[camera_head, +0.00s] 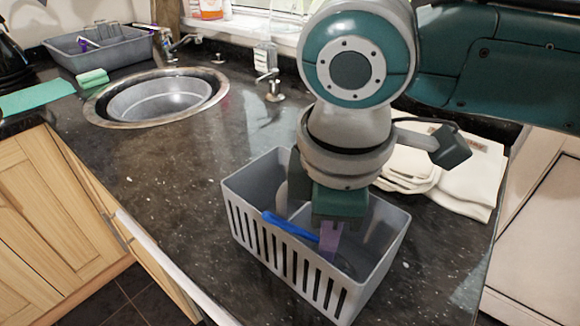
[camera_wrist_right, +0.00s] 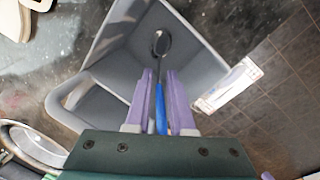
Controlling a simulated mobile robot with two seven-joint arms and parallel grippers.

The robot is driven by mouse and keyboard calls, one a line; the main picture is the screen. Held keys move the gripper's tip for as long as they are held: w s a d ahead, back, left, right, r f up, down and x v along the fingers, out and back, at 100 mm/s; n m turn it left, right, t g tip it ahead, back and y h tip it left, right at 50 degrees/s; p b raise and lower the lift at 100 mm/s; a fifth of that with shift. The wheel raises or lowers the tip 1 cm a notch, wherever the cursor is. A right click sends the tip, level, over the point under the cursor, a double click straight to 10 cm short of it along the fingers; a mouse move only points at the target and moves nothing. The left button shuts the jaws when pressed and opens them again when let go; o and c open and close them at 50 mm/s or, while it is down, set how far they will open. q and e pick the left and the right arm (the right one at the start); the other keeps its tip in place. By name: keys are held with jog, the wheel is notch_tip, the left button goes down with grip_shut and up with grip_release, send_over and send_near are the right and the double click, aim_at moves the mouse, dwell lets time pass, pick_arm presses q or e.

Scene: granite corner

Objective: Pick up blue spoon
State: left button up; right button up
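The blue spoon (camera_head: 290,227) leans inside the grey slotted basket (camera_head: 392,250), its handle resting across the near wall. In the right wrist view its blue handle (camera_wrist_right: 160,108) lies between the purple fingers, and its dark bowl end (camera_wrist_right: 161,42) points away from my gripper. My right gripper (camera_head: 329,240) points down into the basket, its purple fingers (camera_wrist_right: 160,85) either side of the handle. The gap between fingers and handle is very narrow; I cannot tell whether they press on it. My left gripper is not in view.
The basket has a divider and stands near the front edge of the dark granite counter (camera_head: 160,170). A round sink (camera_head: 160,97), green sponge (camera_head: 92,77) and grey dish rack (camera_head: 110,50) are further left.

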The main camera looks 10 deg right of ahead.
jog(key=shift+w+f, duration=0.1)
jog(key=shift+f, duration=0.3)
jog(key=shift+c, duration=0.3)
grip_shut()
jog(key=shift+r, duration=0.2)
